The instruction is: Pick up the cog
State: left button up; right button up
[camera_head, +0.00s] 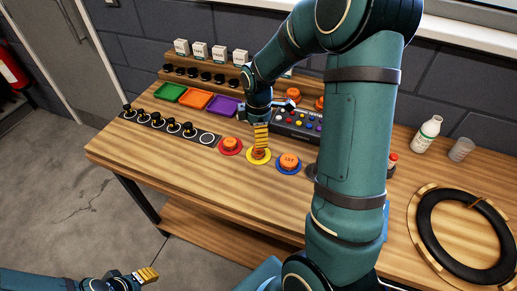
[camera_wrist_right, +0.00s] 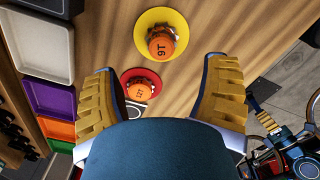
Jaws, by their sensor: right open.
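Three orange-topped cogs rest on coloured discs on the bench: one on a red disc (camera_head: 231,145), one on a yellow disc (camera_head: 258,158) and one on a blue disc (camera_head: 289,162). In the right wrist view the cog marked 9T (camera_wrist_right: 161,42) sits on the yellow disc, ahead of the fingertips; the red disc's cog (camera_wrist_right: 139,92) shows between the fingers, below them. My right gripper (camera_head: 261,137) is open and empty, pointing down near the yellow disc and partly covering its cog. My left gripper (camera_head: 147,274) is low at the bottom left, away from the bench; its jaws are unclear.
Green (camera_head: 169,92), orange (camera_head: 196,99) and purple (camera_head: 225,106) trays stand behind the discs. A black strip with several small parts (camera_head: 170,126) lies at left. A white bottle (camera_head: 427,134), a clear cup (camera_head: 461,149) and a black ring (camera_head: 424,223) are at right. The front bench is clear.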

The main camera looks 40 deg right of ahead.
jog(key=shift+s+f+b, duration=0.15)
jog(key=shift+f+b, duration=0.25)
jog(key=shift+f, duration=2.75)
jog(key=c, duration=1.1)
